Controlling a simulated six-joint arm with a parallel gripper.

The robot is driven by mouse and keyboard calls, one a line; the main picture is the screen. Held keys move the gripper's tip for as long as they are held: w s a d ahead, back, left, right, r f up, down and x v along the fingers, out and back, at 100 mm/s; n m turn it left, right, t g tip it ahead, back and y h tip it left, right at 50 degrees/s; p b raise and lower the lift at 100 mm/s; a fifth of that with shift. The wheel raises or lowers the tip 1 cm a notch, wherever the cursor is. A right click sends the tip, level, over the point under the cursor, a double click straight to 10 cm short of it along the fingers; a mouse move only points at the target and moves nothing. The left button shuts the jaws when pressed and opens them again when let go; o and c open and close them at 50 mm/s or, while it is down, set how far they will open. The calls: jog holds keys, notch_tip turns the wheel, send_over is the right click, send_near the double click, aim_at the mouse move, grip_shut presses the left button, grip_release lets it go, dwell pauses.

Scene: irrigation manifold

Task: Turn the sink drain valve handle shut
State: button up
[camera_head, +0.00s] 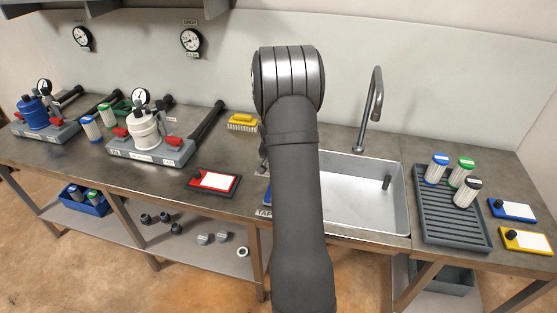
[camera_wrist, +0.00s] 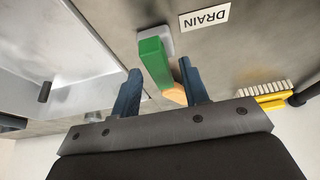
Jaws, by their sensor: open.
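The drain valve handle (camera_wrist: 153,62) is a green bar with an orange part beyond its lower end, on a light grey base. It lies beside an upside-down "DRAIN" label (camera_wrist: 204,17) on the steel counter. In the wrist view my gripper (camera_wrist: 158,88) is open, with one dark blue finger on each side of the handle's lower end. I cannot tell whether either finger touches it. The sink (camera_wrist: 50,50) is at the left of the wrist view; it shows right of my arm in the head view (camera_head: 345,195).
A yellow brush (camera_wrist: 264,92) lies on the counter near the right finger; it also shows in the head view (camera_head: 242,122). A faucet (camera_head: 374,105) rises behind the sink. A grey ribbed tray (camera_head: 440,220) with several canisters stands right.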

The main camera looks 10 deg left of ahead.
jog(key=v, duration=1.7)
jog(key=shift+s+r, duration=0.15)
jog(key=x, duration=1.7)
jog(key=shift+f, duration=0.2)
jog(key=shift+r, duration=0.1)
